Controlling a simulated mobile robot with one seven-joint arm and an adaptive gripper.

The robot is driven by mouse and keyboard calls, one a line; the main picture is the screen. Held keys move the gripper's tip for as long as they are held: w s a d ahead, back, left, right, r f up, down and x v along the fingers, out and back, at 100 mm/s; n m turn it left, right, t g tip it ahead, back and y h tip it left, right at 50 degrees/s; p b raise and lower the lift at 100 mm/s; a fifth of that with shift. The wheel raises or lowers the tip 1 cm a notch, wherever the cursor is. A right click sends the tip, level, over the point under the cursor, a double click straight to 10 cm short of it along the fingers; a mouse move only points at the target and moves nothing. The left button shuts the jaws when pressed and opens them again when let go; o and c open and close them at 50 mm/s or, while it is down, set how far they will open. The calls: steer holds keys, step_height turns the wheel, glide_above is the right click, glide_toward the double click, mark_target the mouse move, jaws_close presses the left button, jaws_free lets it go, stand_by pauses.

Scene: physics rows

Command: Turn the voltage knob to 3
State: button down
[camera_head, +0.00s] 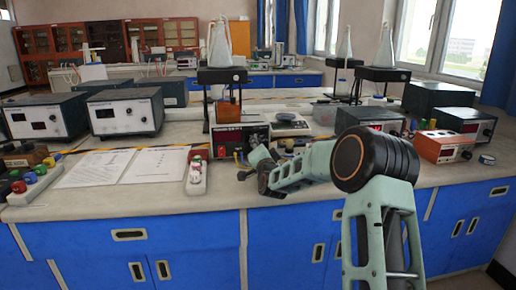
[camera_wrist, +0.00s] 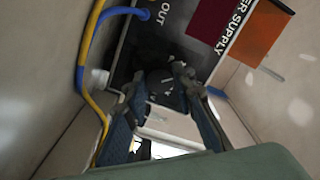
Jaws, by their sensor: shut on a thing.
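The power supply (camera_head: 237,143) is a box with a black front and red display, on the near bench in the head view. Its dark front panel, lettered "SUPPLY" and "OUT", fills the top of the wrist view (camera_wrist: 190,50). My gripper (camera_head: 256,165) is at the lower right of that front. In the wrist view my gripper (camera_wrist: 162,80) has its fingers on both sides of the dark round voltage knob (camera_wrist: 160,84), shut on it. Pale marks show by the knob, but its setting is too small and dark to read. In the head view my gripper hides the knob.
A yellow and blue cable (camera_wrist: 84,50) runs along the left in the wrist view. A white power strip (camera_head: 197,174) lies left of my gripper. Papers (camera_head: 130,167) lie further left. An orange-fronted box (camera_head: 440,147) stands to the right.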

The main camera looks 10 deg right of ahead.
stand_by(0.4)
steer(key=c, duration=1.6)
jaws_free()
steer(key=s, duration=1.2)
